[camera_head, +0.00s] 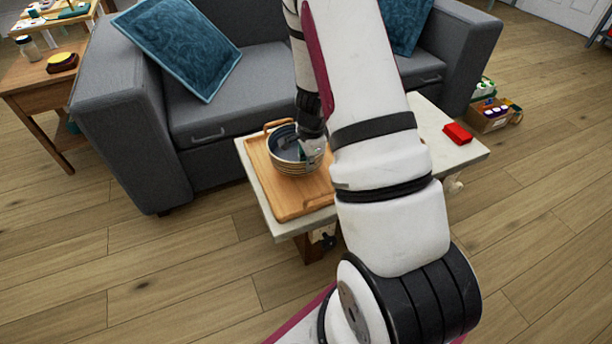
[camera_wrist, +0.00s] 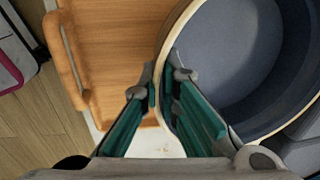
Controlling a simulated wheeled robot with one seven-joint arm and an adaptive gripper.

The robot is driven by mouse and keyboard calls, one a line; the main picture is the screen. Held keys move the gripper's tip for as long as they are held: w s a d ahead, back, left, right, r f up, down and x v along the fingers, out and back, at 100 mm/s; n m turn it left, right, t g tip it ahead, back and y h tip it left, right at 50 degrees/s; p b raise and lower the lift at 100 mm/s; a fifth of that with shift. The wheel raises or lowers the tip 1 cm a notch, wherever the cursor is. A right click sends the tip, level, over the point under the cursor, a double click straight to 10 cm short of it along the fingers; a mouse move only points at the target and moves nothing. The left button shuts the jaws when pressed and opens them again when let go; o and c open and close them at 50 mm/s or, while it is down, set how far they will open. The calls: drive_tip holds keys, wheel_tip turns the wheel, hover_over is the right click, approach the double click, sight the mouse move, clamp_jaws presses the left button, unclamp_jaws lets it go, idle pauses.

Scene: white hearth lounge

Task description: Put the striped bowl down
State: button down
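The striped bowl (camera_head: 291,167) has a dark blue-grey inside and a pale rim. In the head view it is over the wooden tray (camera_head: 291,205) on the low table, upright or nearly so. I cannot tell whether its base touches the tray. My gripper (camera_wrist: 166,88) has its two fingers on either side of the bowl's wall, closed on the rim. In the wrist view the bowl (camera_wrist: 235,55) fills the right side, and the tray (camera_wrist: 115,50) shows at left with its handle. My arm hides part of the table in the head view.
The low pale table (camera_head: 440,150) carries a red block (camera_head: 457,133) at its right end. A grey sofa (camera_head: 130,110) with blue cushions stands behind. A wooden side table (camera_head: 40,90) is at left. Open wooden floor lies in front.

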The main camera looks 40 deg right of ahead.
drive_tip(key=shift+d+f+b, duration=0.1)
drive_tip(key=shift+f+b, duration=0.8)
drive_tip(key=shift+f, duration=1.1)
drive_tip(key=shift+r, duration=0.1)
drive_tip(key=c, duration=1.8)
unclamp_jaws()
